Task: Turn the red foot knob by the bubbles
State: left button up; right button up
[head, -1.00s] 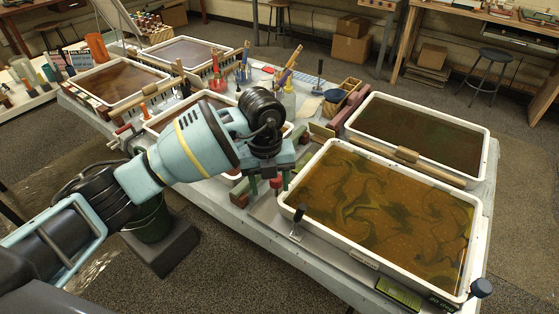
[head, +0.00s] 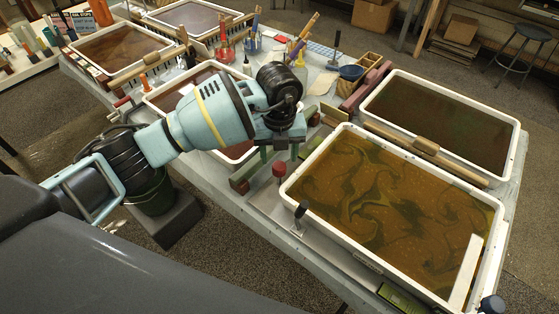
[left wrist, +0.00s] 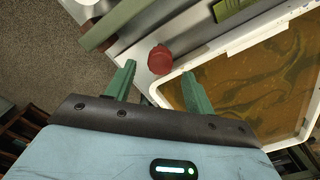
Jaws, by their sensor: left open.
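The red knob (head: 279,170) stands at the near left corner of the amber marbling tray (head: 337,232). My left gripper (head: 279,153) is just behind and above it in the head view, with its green fingers apart. In the left wrist view the red knob (left wrist: 160,60) shows between the open fingertips (left wrist: 158,68), slightly beyond them, with nothing gripped. I cannot tell whether a finger touches it. A green level-like piece (head: 402,298) lies along the tray's front side; any bubbles in it are too small to make out. My right gripper is not in view.
A black-topped clamp (head: 300,210) stands right of the knob, and a dark blue knob (head: 491,303) at the front right corner. Green bars (head: 247,172) lie left of the gripper. A dark tray (head: 440,115) stands behind. Open floor lies in front.

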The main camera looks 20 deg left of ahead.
aim_at(279, 166)
pick_arm(q)
notch_tip(279, 166, down, 2)
jog(key=shift+f, duration=0.7)
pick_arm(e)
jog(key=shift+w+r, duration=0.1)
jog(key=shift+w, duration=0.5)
pick_arm(q)
jog(key=c, duration=1)
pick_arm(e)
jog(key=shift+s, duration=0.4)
pick_arm(q)
jog(key=shift+r, duration=0.1)
